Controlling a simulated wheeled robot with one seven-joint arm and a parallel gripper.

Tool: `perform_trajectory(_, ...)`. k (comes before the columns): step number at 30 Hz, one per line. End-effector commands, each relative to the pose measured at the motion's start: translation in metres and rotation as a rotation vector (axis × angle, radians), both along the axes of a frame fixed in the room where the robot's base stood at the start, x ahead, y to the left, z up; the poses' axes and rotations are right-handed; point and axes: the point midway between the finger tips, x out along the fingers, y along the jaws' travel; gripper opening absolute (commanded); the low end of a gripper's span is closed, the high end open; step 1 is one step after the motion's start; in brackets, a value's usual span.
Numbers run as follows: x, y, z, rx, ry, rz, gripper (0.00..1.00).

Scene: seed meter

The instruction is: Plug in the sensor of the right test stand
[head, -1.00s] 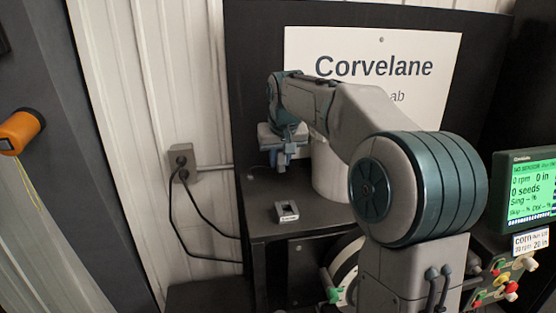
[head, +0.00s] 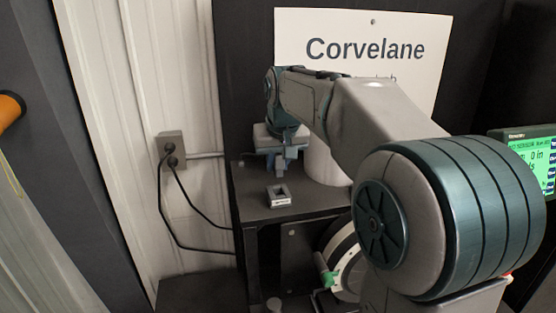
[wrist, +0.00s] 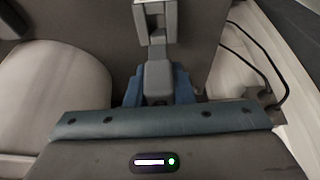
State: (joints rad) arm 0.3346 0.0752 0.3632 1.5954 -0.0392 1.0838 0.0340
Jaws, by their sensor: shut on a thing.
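My gripper (head: 283,163) points down over the black top of the test stand (head: 315,205). In the wrist view its blue fingers (wrist: 157,92) are shut on a grey block-like piece (wrist: 157,76), which looks like a connector. In the head view this piece is hard to make out. A small grey holder with a square opening (head: 280,196) sits on the stand's top, in front of my gripper and apart from it. A similar light grey frame (wrist: 156,22) shows beyond the held piece in the wrist view. The sensor's own socket cannot be made out.
A wall outlet (head: 171,148) with two black cables is left of the stand. A white-rimmed wheel with a green clip (head: 328,279) is under the top. A monitor (head: 533,160) stands at right, partly cut off. A Corvelane sign (head: 365,50) is behind my arm.

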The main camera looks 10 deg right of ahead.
Motion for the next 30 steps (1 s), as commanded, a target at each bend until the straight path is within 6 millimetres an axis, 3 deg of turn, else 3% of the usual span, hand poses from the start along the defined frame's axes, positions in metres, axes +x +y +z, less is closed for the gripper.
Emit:
perform_trajectory(18,0.000,0.000,-0.046,0.000,0.000,0.000,0.00)
perform_trajectory(30,-0.001,0.000,-0.056,0.000,0.007,0.000,0.00)
